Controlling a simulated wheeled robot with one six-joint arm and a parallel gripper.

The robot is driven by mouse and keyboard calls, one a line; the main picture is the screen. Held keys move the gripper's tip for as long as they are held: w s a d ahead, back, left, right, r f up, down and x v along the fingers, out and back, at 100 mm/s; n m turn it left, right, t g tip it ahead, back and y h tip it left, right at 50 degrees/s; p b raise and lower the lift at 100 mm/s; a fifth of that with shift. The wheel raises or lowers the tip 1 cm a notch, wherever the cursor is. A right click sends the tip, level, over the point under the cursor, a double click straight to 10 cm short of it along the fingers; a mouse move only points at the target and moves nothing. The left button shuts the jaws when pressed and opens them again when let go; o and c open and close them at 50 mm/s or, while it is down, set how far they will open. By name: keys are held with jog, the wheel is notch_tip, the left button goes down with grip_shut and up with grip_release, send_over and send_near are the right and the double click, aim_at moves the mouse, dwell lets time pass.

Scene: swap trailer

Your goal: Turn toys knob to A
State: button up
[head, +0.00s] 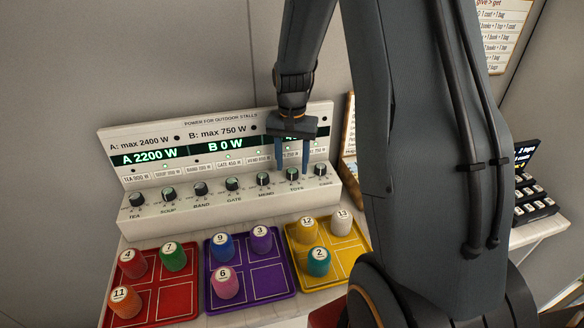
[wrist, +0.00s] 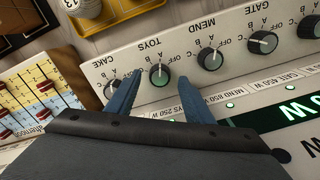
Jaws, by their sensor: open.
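In the head view the toys knob (head: 292,174) is second from the right in the row. My gripper (head: 292,160) is open, with its blue fingers pointing down at the panel. In the wrist view my gripper (wrist: 160,84) has one finger on each side of the toys knob. Whether the fingers touch it is unclear.
The mend knob (wrist: 210,59) and cake knob (wrist: 112,89) sit close on either side. The display (head: 150,156) reads A 2200 W and B 0 W; its right part is hidden. Red (head: 190,299), purple (head: 289,291) and yellow (head: 291,229) trays with numbered pegs lie in front.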

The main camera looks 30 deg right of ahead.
aim_at(292, 171)
jog(key=shift+r+b, duration=0.7)
jog(key=shift+r, duration=2.4)
jog(key=s+a+f+n, duration=0.1)
jog(key=s+a+n, duration=0.3)
jog(key=s, duration=0.4)
jog(key=s+a+f+n+t, duration=0.1)
jog(key=s+a+f+n, duration=0.1)
jog(key=s+a, duration=0.5)
jog(key=shift+s+n+b, duration=0.4)
jog(key=shift+s+n, duration=0.4)
jog(key=shift+n, duration=0.1)
